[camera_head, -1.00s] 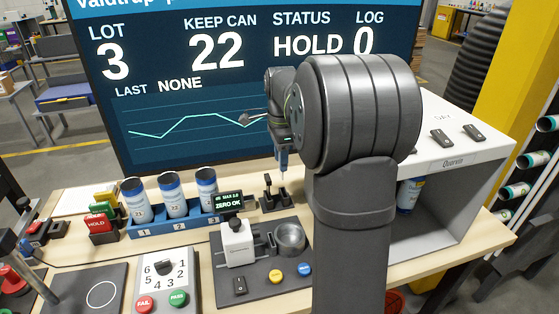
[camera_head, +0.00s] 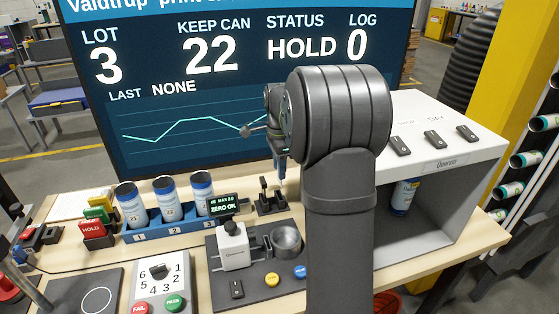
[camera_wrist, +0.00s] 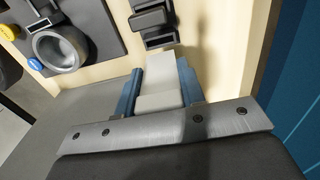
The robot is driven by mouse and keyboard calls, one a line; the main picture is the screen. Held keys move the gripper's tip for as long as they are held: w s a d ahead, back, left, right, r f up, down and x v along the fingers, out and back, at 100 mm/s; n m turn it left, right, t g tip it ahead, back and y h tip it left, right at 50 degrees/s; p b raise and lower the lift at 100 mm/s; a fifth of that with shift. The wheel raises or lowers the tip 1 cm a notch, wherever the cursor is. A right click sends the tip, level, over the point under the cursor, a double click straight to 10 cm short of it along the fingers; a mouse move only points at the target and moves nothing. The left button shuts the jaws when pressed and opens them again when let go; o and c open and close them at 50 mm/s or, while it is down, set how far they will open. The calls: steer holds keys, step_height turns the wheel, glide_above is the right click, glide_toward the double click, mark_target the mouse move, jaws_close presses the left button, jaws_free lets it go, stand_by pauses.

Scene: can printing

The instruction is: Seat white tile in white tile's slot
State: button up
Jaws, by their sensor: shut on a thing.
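My gripper (camera_wrist: 161,85) has blue fingers and is shut on a white tile (camera_wrist: 160,102), which shows pale between them in the wrist view. The far end of the tile points toward a small black stand (camera_wrist: 158,38) on the wooden table. In the head view my gripper (camera_head: 280,172) points down just above and behind this black stand (camera_head: 270,197). The tile cannot be made out there. I cannot tell whether the tile touches the stand or which opening is its slot.
A grey plate with a metal cup (camera_head: 286,241) and a white device (camera_head: 234,246) lies in front of the stand. A blue rack (camera_head: 185,226) with three cans is to the left. The big screen (camera_head: 200,110) stands behind. A white open shelf (camera_head: 440,190) is at right.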

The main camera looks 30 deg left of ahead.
steer(key=shift+f, duration=1.75)
steer(key=shift+f, duration=2.25)
steer(key=o, duration=1.1)
step_height(320, 180, up, 17)
steer(key=shift+r, duration=0.2)
steer(key=shift+f, duration=0.15)
step_height(320, 180, down, 17)
steer(key=shift+f, duration=0.1)
stand_by(0.3)
